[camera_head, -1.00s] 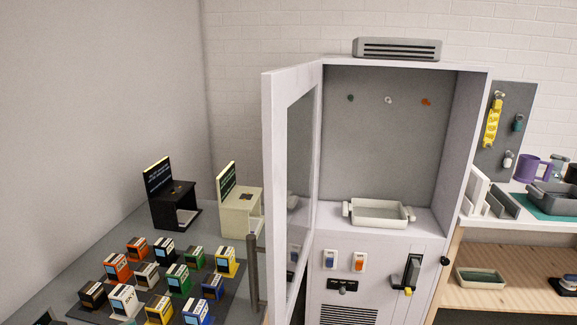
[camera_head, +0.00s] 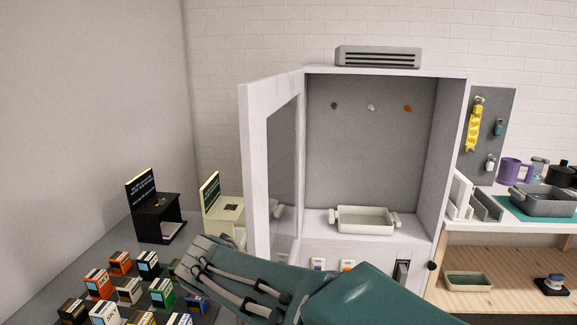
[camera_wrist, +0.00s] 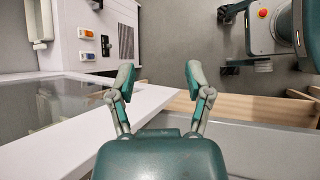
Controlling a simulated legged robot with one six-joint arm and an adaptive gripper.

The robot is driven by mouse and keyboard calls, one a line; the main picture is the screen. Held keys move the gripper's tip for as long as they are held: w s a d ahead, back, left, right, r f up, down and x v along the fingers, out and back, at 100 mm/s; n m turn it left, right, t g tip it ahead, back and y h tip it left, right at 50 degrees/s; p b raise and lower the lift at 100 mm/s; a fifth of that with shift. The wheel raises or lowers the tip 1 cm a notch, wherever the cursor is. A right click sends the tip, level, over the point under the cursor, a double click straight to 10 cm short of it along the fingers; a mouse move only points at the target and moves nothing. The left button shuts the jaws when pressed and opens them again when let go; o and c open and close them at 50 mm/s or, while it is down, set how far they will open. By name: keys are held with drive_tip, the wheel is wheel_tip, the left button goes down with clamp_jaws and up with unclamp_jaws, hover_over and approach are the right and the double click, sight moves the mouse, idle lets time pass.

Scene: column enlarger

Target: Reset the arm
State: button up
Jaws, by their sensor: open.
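My teal arm crosses the lower middle of the head view, in front of the white cabinet (camera_head: 452,150). My gripper (camera_wrist: 158,78) shows in the wrist view with its two fingers spread wide apart and nothing between them. The cabinet's white door (camera_head: 254,170) stands open to the left in the head view, and the wrist view also shows the door (camera_wrist: 60,134) just beyond the left finger. I cannot tell whether they touch. My fingertips are not clear in the head view.
A white tray (camera_head: 365,221) sits inside the cabinet. Several small coloured boxes (camera_head: 97,284) stand at the lower left, near a black stand (camera_head: 150,222) and a cream stand (camera_head: 218,215). A wooden shelf unit (camera_head: 510,262) with trays and a purple mug (camera_head: 512,171) is at the right.

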drive_tip(key=s+d+f+m+t+y, duration=0.1)
drive_tip(key=s+d+m+t+y, duration=0.1)
drive_tip(key=s+d+m+y, duration=0.5)
drive_tip(key=s+d+m, duration=0.6)
drive_tip(key=d+m, duration=0.1)
drive_tip(key=m, duration=0.1)
drive_tip(key=shift+d+f+m+y, duration=0.25)
drive_tip(key=shift+d+m+y, duration=0.05)
drive_tip(key=shift+m+y, duration=0.1)
drive_tip(key=shift+a, duration=0.1)
